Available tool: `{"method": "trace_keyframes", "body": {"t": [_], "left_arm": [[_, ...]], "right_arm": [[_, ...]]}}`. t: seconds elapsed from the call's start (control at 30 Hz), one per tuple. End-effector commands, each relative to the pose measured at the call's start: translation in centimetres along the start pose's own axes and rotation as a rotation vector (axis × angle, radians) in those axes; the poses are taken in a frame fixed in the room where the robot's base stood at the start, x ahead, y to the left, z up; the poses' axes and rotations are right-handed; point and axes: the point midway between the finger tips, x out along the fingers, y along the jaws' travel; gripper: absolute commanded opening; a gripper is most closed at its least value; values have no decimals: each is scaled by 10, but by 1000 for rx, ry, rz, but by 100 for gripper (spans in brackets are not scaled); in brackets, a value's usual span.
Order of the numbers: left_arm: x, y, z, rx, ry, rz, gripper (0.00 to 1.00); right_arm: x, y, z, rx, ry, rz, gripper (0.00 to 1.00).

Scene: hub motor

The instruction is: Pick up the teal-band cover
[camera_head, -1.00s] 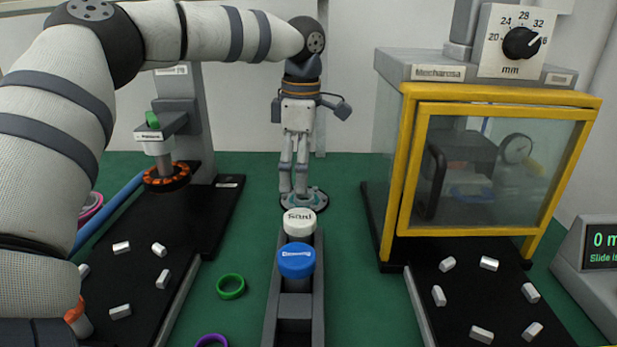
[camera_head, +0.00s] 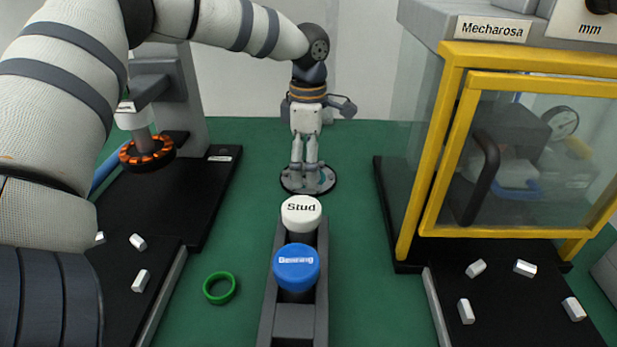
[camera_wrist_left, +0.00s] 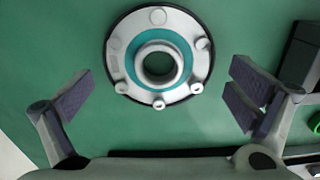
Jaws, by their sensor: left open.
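The teal-band cover (camera_head: 323,182) lies flat on the green table beyond the stud cup. In the left wrist view the cover (camera_wrist_left: 130,62) is a silver disc with a dark rim, a teal ring, a raised centre collar and small bosses around its edge. My left gripper (camera_head: 305,168) points down over the cover, and its fingers partly hide it in the head view. In the left wrist view the left gripper (camera_wrist_left: 158,103) is open, one finger on each side of the cover, with nothing between its pads touching the cover. My right gripper is not in view.
A dark rail (camera_head: 295,322) holds a white "Stud" cap (camera_head: 302,212) and a blue cap (camera_head: 296,265) in front of the cover. A green ring (camera_head: 220,288) lies left of it. A yellow-framed press enclosure (camera_head: 455,150) stands right; a press with an orange-black coil (camera_head: 147,152) stands left.

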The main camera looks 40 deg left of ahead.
Motion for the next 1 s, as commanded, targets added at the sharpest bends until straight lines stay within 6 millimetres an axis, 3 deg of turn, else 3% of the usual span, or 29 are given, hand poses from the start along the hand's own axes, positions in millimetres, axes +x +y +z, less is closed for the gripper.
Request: {"method": "trace_keyframes", "body": {"t": [0.1,0.3,0.6,1.0], "left_arm": [[14,0,0,1,1,-2,100],[14,0,0,1,0,0,100],[14,1,0,0,1,2,32],[16,1,-2,0,5,0,31]], "right_arm": [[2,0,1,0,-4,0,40],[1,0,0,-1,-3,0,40],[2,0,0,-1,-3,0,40],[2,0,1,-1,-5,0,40]]}}
